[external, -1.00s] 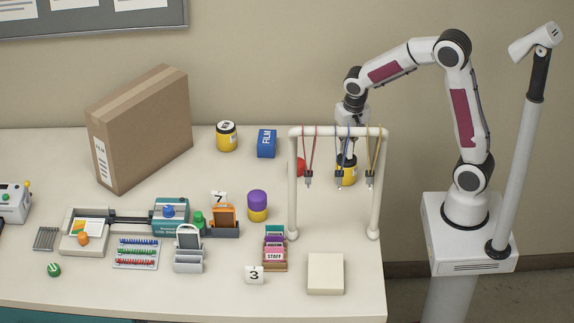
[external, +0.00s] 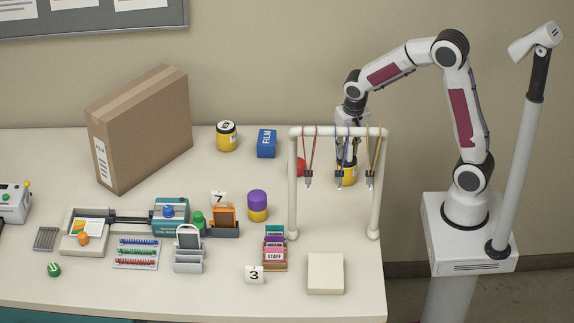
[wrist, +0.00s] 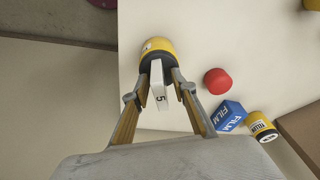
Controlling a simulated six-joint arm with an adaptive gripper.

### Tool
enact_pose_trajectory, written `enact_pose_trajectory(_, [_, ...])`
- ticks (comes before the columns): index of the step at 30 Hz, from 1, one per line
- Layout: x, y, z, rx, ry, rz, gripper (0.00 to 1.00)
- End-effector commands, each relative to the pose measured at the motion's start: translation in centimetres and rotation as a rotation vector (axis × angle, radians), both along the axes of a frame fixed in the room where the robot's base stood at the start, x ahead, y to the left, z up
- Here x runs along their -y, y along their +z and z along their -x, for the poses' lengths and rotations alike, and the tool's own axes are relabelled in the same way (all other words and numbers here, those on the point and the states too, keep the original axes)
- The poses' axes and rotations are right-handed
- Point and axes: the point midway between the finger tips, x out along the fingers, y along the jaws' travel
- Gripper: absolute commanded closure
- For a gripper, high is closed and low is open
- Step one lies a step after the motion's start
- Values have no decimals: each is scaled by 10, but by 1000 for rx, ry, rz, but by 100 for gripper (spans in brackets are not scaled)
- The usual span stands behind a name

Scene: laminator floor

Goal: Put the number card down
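The number card (wrist: 159,88) is white with a black 5 and stands between the two fingertips of my gripper (wrist: 160,82) in the wrist view. The fingers are close on both sides of it and look shut on it. A yellow can with a dark band (wrist: 157,55) is right beyond the card; I cannot tell whether they touch. In the external view my gripper (external: 347,150) points down behind the white hanging frame, at the yellow can (external: 349,175). The card is hidden there. Cards 7 (external: 219,199) and 3 (external: 255,274) stand elsewhere on the table.
The white frame (external: 337,132) with hanging coloured cords stands in front of my gripper. A red object (wrist: 217,81), a blue FILM box (wrist: 228,116) and another yellow can (wrist: 261,127) are to the right in the wrist view. The table's edge is close to the left there.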

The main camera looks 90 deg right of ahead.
Motion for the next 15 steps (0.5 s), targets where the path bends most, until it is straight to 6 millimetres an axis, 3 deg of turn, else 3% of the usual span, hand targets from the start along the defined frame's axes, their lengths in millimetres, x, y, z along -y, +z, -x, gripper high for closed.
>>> enact_pose_trajectory(8, [-1,10,0,1,0,1,74])
enact_pose_trajectory(15, [-4,36,1,4,0,2,74])
